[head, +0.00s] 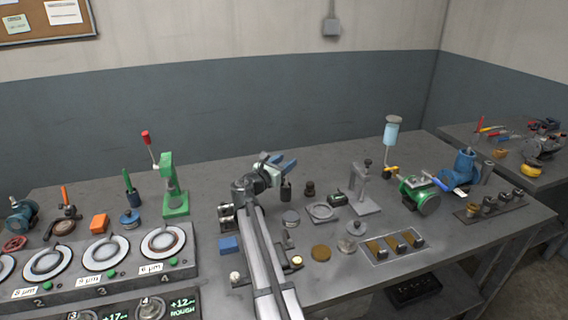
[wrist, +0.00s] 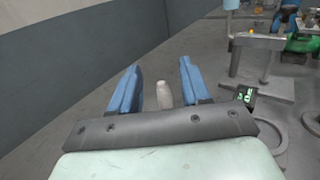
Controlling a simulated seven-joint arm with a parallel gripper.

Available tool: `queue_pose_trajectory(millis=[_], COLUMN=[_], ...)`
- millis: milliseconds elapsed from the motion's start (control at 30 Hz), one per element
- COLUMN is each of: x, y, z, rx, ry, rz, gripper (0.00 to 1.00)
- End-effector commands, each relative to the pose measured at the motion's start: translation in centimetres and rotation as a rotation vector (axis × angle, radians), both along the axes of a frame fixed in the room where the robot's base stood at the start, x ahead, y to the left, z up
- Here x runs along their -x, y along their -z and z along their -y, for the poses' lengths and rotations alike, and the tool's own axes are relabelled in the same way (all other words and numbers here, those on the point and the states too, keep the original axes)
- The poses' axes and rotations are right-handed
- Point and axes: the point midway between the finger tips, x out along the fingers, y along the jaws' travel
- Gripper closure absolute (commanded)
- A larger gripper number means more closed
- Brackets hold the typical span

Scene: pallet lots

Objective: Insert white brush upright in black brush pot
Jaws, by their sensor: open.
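My gripper (head: 280,165) has blue fingers spread apart over the back middle of the bench, pointing right in the head view. In the wrist view the open gripper (wrist: 158,85) has a pale, narrow-topped thing (wrist: 164,95) showing between its fingers; it looks like the white brush, and I cannot tell whether the fingers touch it. A small dark pot (head: 286,192), seemingly the black brush pot, stands just below the fingertips in the head view. A thin stem shows above it, but it is too small to tell whether that is the brush in the pot.
A green press (head: 172,185) and a blue block (head: 229,245) are to the left. The bench behind the gripper is clear.

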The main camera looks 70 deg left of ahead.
Motion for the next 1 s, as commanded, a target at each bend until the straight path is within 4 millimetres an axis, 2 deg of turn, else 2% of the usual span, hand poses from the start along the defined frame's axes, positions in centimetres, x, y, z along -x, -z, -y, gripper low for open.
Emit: queue_pose_trajectory(millis=[167,700,1000], x=[0.8,8.6,10.9], y=[0.0,0.1,0.2], z=[0.7,6.5,8.0], rx=[0.0,0.0,0.0], ry=[-0.001,-0.002,0.0], rz=[0.0,0.0,0.0], gripper=[0.53,0.53,0.53])
